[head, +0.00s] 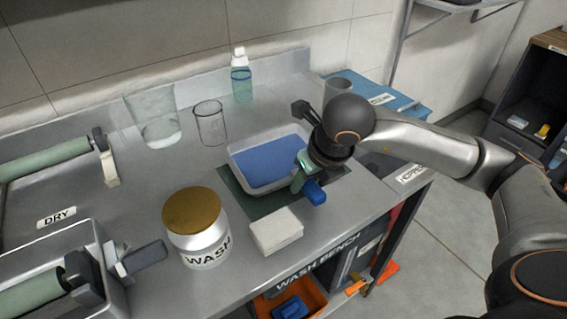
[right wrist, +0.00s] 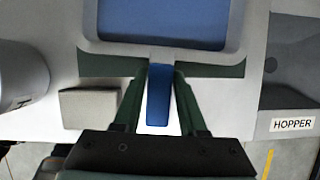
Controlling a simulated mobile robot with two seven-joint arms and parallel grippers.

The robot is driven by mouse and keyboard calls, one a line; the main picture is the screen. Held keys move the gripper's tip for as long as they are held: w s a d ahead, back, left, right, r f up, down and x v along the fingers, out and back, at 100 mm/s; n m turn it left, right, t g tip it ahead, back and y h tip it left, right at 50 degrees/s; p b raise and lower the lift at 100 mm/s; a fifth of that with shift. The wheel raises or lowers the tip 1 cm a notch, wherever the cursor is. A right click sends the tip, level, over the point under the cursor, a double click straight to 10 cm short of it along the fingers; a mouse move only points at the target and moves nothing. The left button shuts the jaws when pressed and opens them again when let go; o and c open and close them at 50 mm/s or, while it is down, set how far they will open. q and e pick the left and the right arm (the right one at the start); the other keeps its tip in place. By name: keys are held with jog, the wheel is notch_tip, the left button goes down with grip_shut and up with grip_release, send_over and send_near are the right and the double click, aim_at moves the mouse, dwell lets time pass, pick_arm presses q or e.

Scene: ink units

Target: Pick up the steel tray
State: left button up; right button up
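The steel tray (head: 238,166) is a shallow pale metal tray with a blue layer inside. It lies on a dark green mat (head: 235,190) on the bench; its front rim shows at the top of the right wrist view (right wrist: 108,49). A blue handle-like piece (right wrist: 158,95) reaches from the tray's front rim toward me; its end shows in the head view (head: 315,192). My right gripper (right wrist: 162,82) has its two green fingers on either side of this blue piece. Whether they press on it I cannot tell. My left gripper is not in view.
A white jar marked WASH (head: 198,240) and a pale block (head: 276,231) stand left of the gripper. Glass beakers (head: 210,125) and a bottle (head: 241,82) stand behind. Roller equipment (head: 45,160) fills the left. A hopper label (right wrist: 292,124) is at the right.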

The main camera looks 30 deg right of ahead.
grip_shut()
jog(key=shift+r, duration=0.15)
